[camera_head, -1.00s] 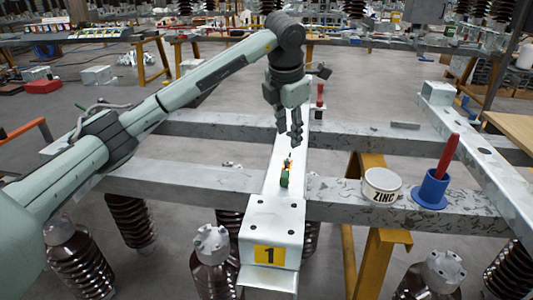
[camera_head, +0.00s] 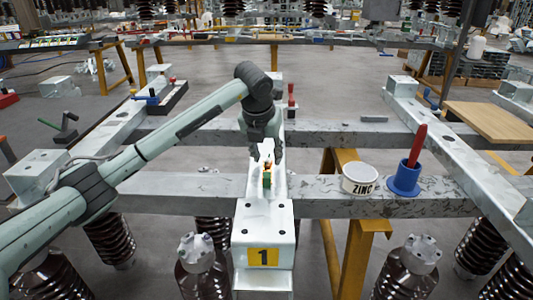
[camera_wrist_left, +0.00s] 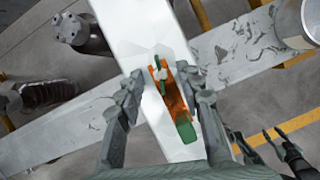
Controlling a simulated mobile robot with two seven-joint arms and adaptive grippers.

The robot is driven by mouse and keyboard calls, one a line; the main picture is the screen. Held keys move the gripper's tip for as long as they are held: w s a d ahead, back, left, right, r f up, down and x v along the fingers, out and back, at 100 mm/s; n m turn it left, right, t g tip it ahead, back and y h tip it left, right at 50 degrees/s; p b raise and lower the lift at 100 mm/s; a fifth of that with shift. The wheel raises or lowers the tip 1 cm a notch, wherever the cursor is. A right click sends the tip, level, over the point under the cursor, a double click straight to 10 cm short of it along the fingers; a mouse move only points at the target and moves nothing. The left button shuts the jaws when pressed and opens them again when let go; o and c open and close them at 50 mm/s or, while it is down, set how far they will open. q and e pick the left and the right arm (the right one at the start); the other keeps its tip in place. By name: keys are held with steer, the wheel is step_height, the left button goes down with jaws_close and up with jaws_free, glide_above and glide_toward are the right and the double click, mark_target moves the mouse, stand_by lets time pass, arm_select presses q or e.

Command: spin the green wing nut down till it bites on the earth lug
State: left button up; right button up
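The earth lug (camera_wrist_left: 176,98) is an orange, copper-like strip with a green end, lying on the pale beam; it also shows in the head view (camera_head: 266,180). The green wing nut (camera_wrist_left: 162,87) is small and sits at the lug's upper part, around a pale stud. How far down it sits, I cannot tell. My left gripper (camera_head: 266,158) is above the lug, pointing down. In the wrist view its fingers (camera_wrist_left: 166,92) are apart, one on each side of the lug, touching nothing visible. My right gripper (camera_wrist_left: 257,139) shows dark at lower right, its fingers apart and empty.
A white ZINC pot (camera_head: 360,179) and a blue holder (camera_head: 404,180) with a red stick stand on the cross beam (camera_head: 450,197) to the right. A red-topped item (camera_head: 291,100) stands behind my left gripper. Brown insulators (camera_head: 201,270) stand below the frame.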

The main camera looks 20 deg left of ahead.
arm_select(q)
steer(key=shift+f, duration=0.1)
jaws_close()
stand_by(0.4)
